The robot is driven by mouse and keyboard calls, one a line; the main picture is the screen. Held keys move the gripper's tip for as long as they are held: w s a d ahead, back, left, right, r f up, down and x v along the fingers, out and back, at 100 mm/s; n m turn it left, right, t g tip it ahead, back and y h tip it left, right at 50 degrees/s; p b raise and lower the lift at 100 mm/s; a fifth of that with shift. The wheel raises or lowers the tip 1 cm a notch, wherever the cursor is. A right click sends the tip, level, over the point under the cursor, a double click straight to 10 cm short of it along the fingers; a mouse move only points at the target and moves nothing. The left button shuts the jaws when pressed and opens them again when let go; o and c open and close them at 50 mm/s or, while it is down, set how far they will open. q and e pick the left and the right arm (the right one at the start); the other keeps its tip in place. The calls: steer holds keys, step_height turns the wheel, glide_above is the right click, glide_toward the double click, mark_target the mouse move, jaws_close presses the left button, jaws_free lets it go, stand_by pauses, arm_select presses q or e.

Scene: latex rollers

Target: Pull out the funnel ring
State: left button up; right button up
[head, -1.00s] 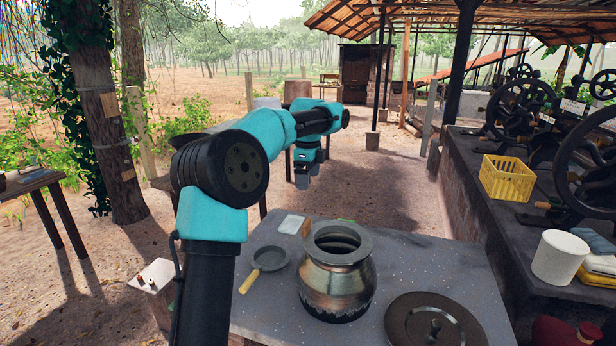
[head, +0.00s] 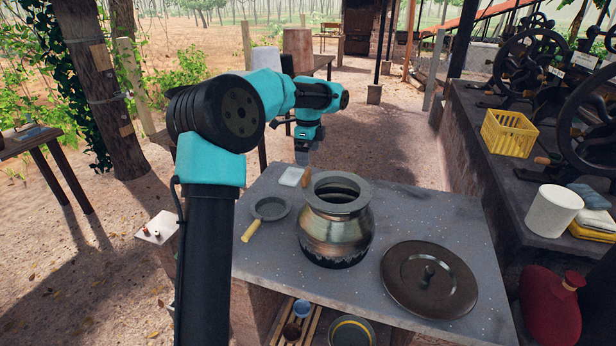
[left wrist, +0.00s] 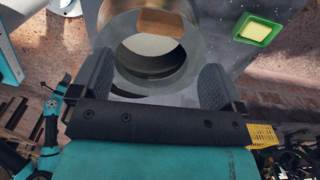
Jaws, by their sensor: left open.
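A round metal pot (head: 336,238) stands on the grey table in the head view. A broad grey ring (head: 340,208), which looks like the funnel ring, sits at its mouth. My left gripper (head: 302,158) points down, up and left of the pot in the picture, apart from it. In the left wrist view the gripper (left wrist: 155,85) is open and empty. The ring (left wrist: 193,46) shows ahead, between and beyond the two fingers; their exact distance from it is hard to tell. My right gripper is not in view.
A dark lid (head: 430,281) lies right of the pot. A small pan (head: 270,207) with a yellow handle lies left. A white block (head: 292,176) and a wooden block (head: 306,178) lie behind. A green-rimmed yellow tray (left wrist: 259,29) shows in the wrist view.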

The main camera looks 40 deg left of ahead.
mark_target(308, 172)
arm_select(q)
step_height(308, 172, down, 9)
steer(key=shift+f, duration=0.1)
stand_by(0.3)
steer(key=shift+c, duration=0.2)
steer(key=c, duration=1.1)
steer(key=shift+o, duration=0.2)
steer(key=shift+r, duration=0.9)
steer(key=shift+r, duration=2.3)
